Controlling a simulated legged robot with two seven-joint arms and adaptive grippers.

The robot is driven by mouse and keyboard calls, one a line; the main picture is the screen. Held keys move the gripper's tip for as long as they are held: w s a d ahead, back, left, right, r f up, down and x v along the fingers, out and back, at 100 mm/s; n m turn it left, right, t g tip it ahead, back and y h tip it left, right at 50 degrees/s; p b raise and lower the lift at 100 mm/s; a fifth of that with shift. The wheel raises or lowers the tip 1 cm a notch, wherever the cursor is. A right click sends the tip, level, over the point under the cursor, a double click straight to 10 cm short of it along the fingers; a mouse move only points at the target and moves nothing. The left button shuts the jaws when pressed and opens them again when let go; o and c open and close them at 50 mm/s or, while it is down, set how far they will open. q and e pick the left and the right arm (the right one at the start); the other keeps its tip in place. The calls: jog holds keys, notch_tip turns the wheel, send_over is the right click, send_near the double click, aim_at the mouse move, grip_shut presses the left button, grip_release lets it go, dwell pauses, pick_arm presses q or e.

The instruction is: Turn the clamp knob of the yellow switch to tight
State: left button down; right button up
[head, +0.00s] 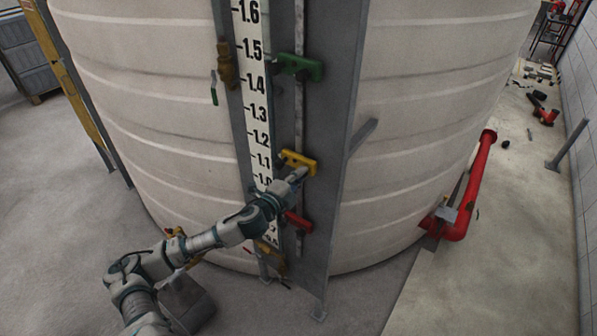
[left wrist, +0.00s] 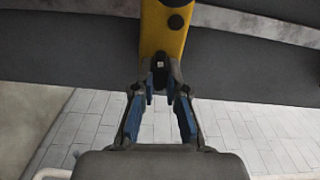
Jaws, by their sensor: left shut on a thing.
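The yellow switch (head: 299,161) is mounted on the grey upright beside the tank's level scale, near the 1.1 mark. In the left wrist view its yellow body (left wrist: 165,32) runs down from the top edge. A small dark clamp knob (left wrist: 159,66) sits at its lower end. My left gripper (head: 297,175) reaches up to the switch from below left. In the left wrist view its fingertips (left wrist: 160,78) are closed around the knob, which is partly hidden between them. The knob's turn angle cannot be read. My right gripper is in neither view.
A green switch (head: 299,67) sits higher on the same upright, and a red one (head: 298,221) sits just below my gripper. The large white tank (head: 430,120) stands behind. The floor at left is mostly open.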

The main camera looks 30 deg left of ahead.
pick_arm(q)
jog(key=shift+a+m, duration=0.15)
jog(key=shift+m, duration=0.35)
jog(key=c, duration=1.2)
grip_release()
jog(key=shift+a, duration=0.1)
jog(key=s+a, duration=0.1)
jog(key=s, duration=1.1)
jog(key=shift+a, duration=0.1)
